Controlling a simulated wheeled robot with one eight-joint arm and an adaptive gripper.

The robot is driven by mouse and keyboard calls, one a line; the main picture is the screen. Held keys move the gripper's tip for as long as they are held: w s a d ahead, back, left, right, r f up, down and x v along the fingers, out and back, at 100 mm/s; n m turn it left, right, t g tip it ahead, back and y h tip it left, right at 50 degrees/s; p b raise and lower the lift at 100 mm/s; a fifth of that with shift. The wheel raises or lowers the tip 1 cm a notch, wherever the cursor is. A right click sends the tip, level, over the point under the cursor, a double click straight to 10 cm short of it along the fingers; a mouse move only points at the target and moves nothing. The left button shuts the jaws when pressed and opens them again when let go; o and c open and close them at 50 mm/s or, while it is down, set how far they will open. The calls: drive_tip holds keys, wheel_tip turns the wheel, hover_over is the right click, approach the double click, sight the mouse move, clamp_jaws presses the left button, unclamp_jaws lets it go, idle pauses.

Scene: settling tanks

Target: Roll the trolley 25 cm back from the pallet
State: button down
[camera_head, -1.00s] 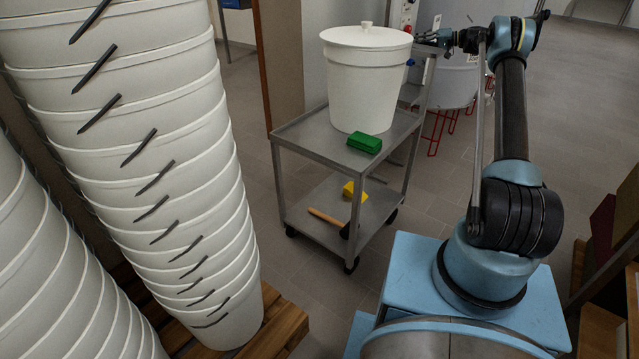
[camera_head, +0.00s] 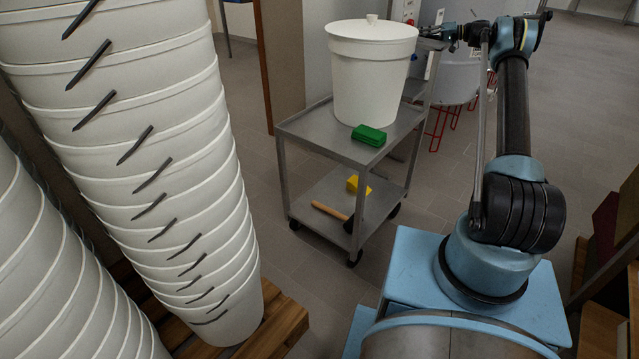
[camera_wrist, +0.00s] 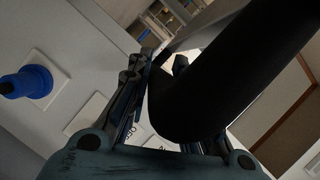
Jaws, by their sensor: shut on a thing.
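The trolley (camera_head: 310,136) is a grey metal cart with two shelves on castors, standing in the middle of the head view. A white lidded bucket (camera_head: 370,80) and a green block (camera_head: 369,135) are on its top shelf. My gripper (camera_head: 432,33) is at the upper right end of the trolley, behind the bucket, shut on its handle. In the wrist view a dark bar (camera_wrist: 215,80) crosses between the fingers, most likely the handle. The wooden pallet (camera_head: 285,318) is at lower left under stacked white buckets (camera_head: 200,220), apart from the trolley.
A yellow block (camera_head: 358,185) and a wooden-handled mallet (camera_head: 328,210) lie on the lower shelf. Floor between pallet and trolley is clear.

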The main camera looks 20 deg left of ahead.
drive_tip(key=shift+r, duration=0.3)
drive_tip(key=c, duration=1.4)
unclamp_jaws()
drive_tip(key=shift+s+r, duration=0.15)
drive_tip(key=o, duration=0.3)
drive_tip(key=shift+d+f, duration=0.15)
drive_tip(key=shift+f, duration=0.6)
drive_tip(key=o, duration=0.5)
drive_tip(key=shift+w+f, duration=0.1)
drive_tip(key=shift+w, duration=0.1)
drive_tip(key=shift+c, duration=0.2)
drive_tip(key=o, duration=0.6)
drive_tip(key=shift+o, duration=0.2)
drive_tip(key=shift+s+r, duration=0.1)
drive_tip(key=shift+r, duration=0.15)
drive_tip(key=shift+d+r, duration=0.25)
drive_tip(key=shift+d, duration=0.7)
drive_tip(key=shift+d+r, duration=0.2)
drive_tip(key=shift+d, duration=0.8)
drive_tip(key=shift+d+r, duration=0.25)
drive_tip(key=shift+d, duration=0.7)
